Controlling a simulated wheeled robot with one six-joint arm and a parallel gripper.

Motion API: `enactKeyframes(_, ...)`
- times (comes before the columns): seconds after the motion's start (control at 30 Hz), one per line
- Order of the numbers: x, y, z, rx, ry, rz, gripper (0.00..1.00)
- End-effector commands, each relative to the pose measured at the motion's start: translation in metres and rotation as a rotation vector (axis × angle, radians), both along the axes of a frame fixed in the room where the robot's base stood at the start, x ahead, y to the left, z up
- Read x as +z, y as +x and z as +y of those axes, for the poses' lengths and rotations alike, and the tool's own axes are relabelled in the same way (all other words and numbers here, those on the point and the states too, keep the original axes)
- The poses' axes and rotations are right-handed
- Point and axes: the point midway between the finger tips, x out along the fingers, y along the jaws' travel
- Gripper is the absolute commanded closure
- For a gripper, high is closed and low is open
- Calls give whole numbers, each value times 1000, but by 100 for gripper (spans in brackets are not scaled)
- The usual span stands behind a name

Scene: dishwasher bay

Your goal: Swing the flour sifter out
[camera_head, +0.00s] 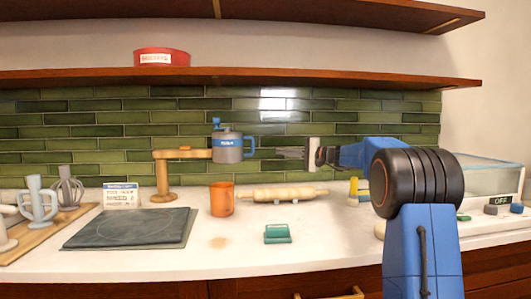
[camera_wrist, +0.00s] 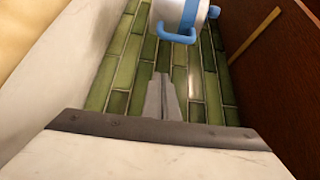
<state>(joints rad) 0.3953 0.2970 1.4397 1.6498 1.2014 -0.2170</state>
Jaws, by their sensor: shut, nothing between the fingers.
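The flour sifter (camera_head: 227,148) is a grey canister with a blue band and a blue crank on top. It hangs upright at the end of a wooden arm (camera_head: 185,154) that runs from a wooden post. In the wrist view the sifter (camera_wrist: 178,14) shows at the top edge, partly cut off, with its blue handle (camera_wrist: 176,38) towards me. My gripper (camera_head: 290,153) is to the right of the sifter at about its height, apart from it. In the wrist view my gripper (camera_wrist: 163,92) is shut and empty.
Below are an orange cup (camera_head: 221,199), a rolling pin (camera_head: 285,194), a green item (camera_head: 277,234) and a dark slab (camera_head: 130,229). Utensils (camera_head: 40,204) stand at left. A glass case (camera_head: 488,180) is at right. A wooden shelf (camera_head: 250,76) runs above.

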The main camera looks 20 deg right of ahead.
Motion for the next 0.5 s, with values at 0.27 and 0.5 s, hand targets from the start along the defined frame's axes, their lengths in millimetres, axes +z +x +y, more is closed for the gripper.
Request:
enactKeyframes(0.27,0,1,1,0,-1,1,100)
enactKeyframes(0.5,-1,18,19,3,-1,1,100)
